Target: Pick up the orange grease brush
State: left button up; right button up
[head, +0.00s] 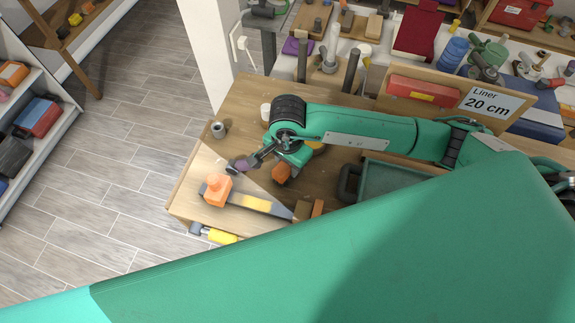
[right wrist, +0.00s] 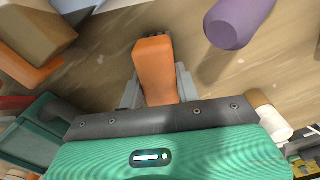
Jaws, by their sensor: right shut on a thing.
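My right gripper (head: 284,165) is low over the wooden table (head: 232,97), shut on the orange grease brush (head: 281,174). In the right wrist view the brush (right wrist: 155,68) is an orange block between the grey fingers of the gripper (right wrist: 157,85), with a dark edge at its far end. The green hand hides part of it in the head view. I cannot tell whether the brush touches the table. My left gripper is not in view.
A purple-handled thing (head: 244,164) lies close left of the gripper. An orange block-shaped thing (head: 217,187) and a long grey-and-yellow bar (head: 256,202) are in front. A green tray (head: 392,178) stands right. A sign reading "Liner 20 cm" (head: 488,103) stands behind.

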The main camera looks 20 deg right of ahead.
jog(key=shift+r+p, duration=0.4)
jog(key=shift+p, duration=0.25)
jog(key=shift+w+r+b, duration=0.1)
jog(key=shift+r+b, duration=0.25)
jog(key=shift+b, duration=0.05)
notch_tip(320, 180, up, 19)
jog(key=b, duration=0.4)
jog(key=shift+b, duration=0.3)
jog(key=o, duration=0.4)
jog(key=shift+c, duration=0.7)
